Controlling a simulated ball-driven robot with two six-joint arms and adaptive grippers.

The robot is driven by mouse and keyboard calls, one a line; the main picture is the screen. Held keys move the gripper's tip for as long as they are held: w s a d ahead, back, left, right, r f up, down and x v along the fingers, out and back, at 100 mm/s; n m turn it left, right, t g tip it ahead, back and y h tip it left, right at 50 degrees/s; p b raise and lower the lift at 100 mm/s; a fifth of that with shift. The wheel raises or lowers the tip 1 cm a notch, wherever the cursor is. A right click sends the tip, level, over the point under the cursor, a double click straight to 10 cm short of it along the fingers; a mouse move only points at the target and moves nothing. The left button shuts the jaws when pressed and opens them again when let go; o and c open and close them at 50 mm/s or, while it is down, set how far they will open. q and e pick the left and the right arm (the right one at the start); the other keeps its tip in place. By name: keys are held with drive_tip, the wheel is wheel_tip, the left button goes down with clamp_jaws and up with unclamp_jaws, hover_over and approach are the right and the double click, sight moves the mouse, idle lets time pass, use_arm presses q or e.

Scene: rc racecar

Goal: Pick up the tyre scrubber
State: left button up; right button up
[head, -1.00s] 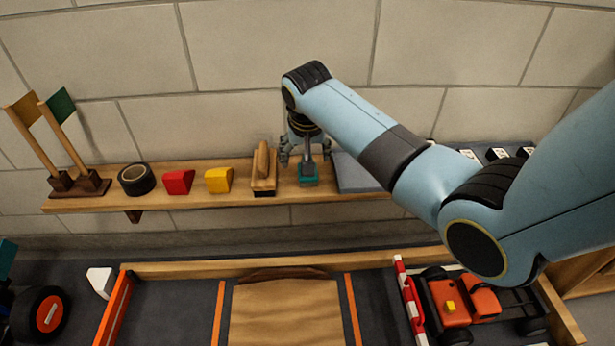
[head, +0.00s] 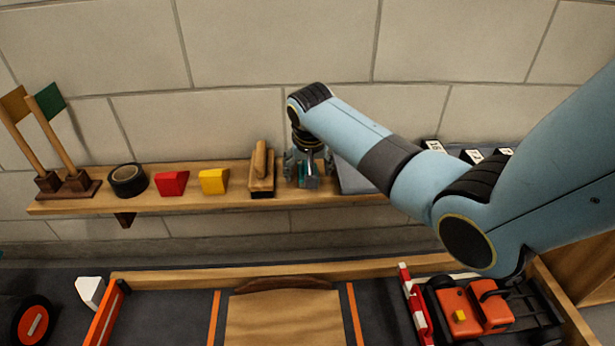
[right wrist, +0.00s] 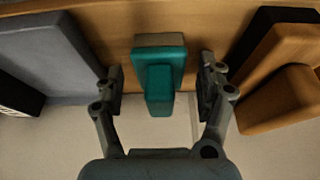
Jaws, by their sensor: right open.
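The tyre scrubber appears to be the small teal block with a narrower raised teal grip (right wrist: 160,88), in the middle of the right wrist view. It stands on the wooden shelf; in the head view it is mostly hidden behind my right gripper (head: 308,172). In the right wrist view my right gripper (right wrist: 163,88) is open, one finger on each side of the teal grip, with a visible gap at both sides. My left gripper is not in view.
On the shelf (head: 140,200), a wooden brush (head: 262,170) with a dark base stands close left of the gripper and a grey slab (head: 353,178) close right. Further left are yellow (head: 213,181) and red (head: 171,183) blocks, a black roll (head: 128,180) and flags. The wall is behind.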

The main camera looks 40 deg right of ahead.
drive_tip(key=shift+r, duration=0.1)
drive_tip(key=c, duration=1.3)
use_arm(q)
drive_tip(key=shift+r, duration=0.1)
use_arm(e)
drive_tip(key=shift+r, duration=0.3)
wheel_tip(320, 180, up, 4)
drive_tip(key=p, duration=0.3)
drive_tip(key=shift+w, duration=0.15)
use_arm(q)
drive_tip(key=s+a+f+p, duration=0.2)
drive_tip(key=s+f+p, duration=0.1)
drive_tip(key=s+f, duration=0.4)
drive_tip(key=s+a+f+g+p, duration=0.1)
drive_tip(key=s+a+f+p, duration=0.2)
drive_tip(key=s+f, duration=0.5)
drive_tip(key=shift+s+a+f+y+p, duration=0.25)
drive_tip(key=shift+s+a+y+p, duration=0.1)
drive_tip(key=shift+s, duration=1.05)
use_arm(e)
drive_tip(key=s+d+r, duration=0.4)
drive_tip(key=s+r, duration=0.2)
drive_tip(key=s, duration=0.5)
drive_tip(key=shift+d+r, duration=0.15)
drive_tip(key=shift+r, duration=0.05)
